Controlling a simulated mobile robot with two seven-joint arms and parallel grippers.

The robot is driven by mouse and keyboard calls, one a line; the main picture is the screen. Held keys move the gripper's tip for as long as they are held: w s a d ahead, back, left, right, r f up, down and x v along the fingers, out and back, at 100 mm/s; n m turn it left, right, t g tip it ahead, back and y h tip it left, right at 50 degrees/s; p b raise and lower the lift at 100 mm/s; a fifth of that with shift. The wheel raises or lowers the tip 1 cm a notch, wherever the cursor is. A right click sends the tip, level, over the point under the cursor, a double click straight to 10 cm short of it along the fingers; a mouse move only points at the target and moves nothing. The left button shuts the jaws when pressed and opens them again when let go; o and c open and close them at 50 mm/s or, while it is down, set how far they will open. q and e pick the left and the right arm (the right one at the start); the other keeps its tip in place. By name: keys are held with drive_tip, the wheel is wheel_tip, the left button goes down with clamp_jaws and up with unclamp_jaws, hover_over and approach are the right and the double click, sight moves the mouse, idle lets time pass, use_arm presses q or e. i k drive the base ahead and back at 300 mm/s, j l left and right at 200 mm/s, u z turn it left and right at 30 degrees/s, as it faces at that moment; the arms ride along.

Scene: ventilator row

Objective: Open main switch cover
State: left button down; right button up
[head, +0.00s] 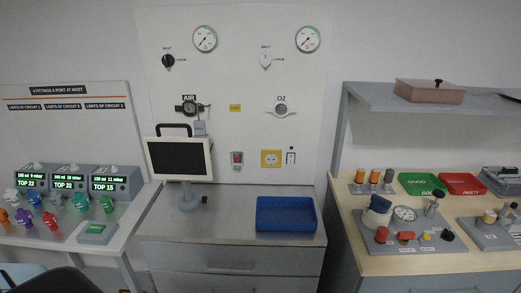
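A small switch unit with a red part in a pale frame (237,160) is on the white wall panel, right of the screen and left of a yellow socket. It looks like the main switch; whether its cover is shut or raised is too small to tell. A white plate with a dark outline (291,157), possibly another switch, is right of the socket. Neither of my grippers is in view, and nothing touches the switch unit.
A metal-topped cabinet (225,203) stands below the panel, bearing a screen on a stand (180,158) and a blue tray (286,214). Side tables hold displays, coloured fittings and green and red trays. A shelf (375,97) juts out at right. Dark and light-blue shapes fill the bottom left corner.

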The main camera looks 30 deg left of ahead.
sight(236, 167)
drive_tip(key=u, duration=1.05)
